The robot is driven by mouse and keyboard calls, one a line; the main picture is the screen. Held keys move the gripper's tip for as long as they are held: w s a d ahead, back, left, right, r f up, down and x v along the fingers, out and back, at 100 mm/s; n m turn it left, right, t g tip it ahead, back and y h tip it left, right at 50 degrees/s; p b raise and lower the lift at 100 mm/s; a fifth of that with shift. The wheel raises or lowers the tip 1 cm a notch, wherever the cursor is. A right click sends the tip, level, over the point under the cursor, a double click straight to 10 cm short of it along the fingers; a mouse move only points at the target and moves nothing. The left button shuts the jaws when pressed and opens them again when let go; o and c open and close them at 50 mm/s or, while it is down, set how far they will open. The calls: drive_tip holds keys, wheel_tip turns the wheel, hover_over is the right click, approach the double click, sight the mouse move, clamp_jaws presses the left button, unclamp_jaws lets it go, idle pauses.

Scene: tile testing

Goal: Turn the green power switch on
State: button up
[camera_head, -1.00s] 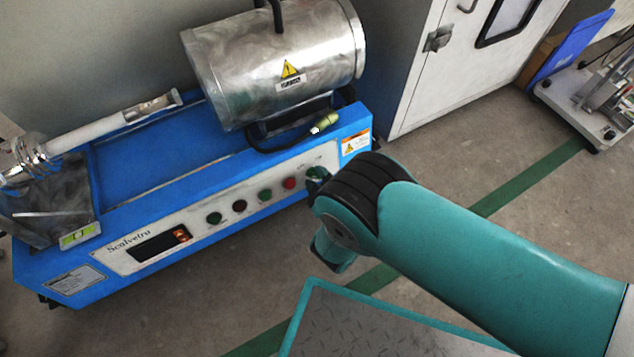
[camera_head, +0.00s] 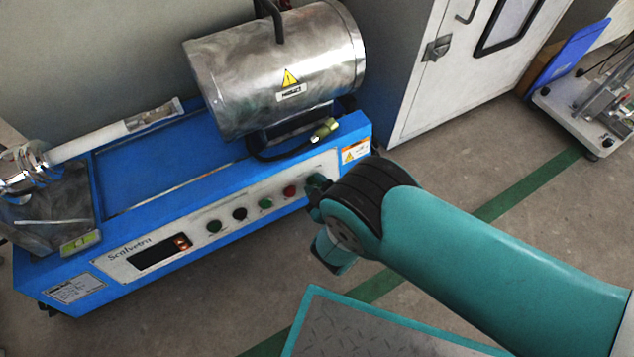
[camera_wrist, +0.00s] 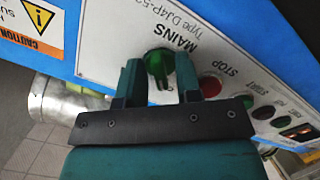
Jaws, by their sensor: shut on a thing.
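The green power switch (camera_wrist: 158,63) is a round knob on the white control panel, under the word MAINS, in the wrist view. My gripper (camera_wrist: 160,70) has one finger on each side of the knob and is shut on it. The finger tips reach close to the panel face. The knob's exact contact with the fingers is partly hard to make out. In the head view, my gripper's end (camera_head: 317,185) is at the right end of the panel, largely hidden by my wrist, so the switch is not clear there.
The red stop button (camera_wrist: 210,86) is right beside one finger. Other round buttons (camera_head: 240,213) and a display (camera_head: 160,252) line the blue machine's panel (camera_head: 110,262). A metal cylinder (camera_head: 285,75) sits on top. Open floor (camera_head: 190,310) lies in front.

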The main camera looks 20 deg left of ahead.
drive_tip(key=m+p, duration=0.4)
drive_tip(key=shift+r+m+g, duration=0.2)
drive_tip(key=shift+m+g, duration=0.1)
drive_tip(key=shift+m, duration=0.1)
drive_tip(key=m+p, duration=0.1)
drive_tip(key=m, duration=0.1)
drive_tip(key=m+p, duration=0.2)
drive_tip(key=m, duration=0.1)
drive_tip(key=shift+f+g+y, duration=0.1)
drive_tip(key=shift+g+y, duration=0.2)
drive_tip(key=m+p, duration=0.1)
drive_tip(key=m, duration=0.2)
drive_tip(key=shift+f, duration=0.1)
drive_tip(key=shift+m+y, duration=0.3)
drive_tip(key=shift+m, duration=1.2)
drive_tip(key=shift+s, duration=0.1)
drive_tip(key=o, duration=0.5)
drive_tip(key=shift+o, duration=0.2)
drive_tip(key=shift+p, duration=0.35)
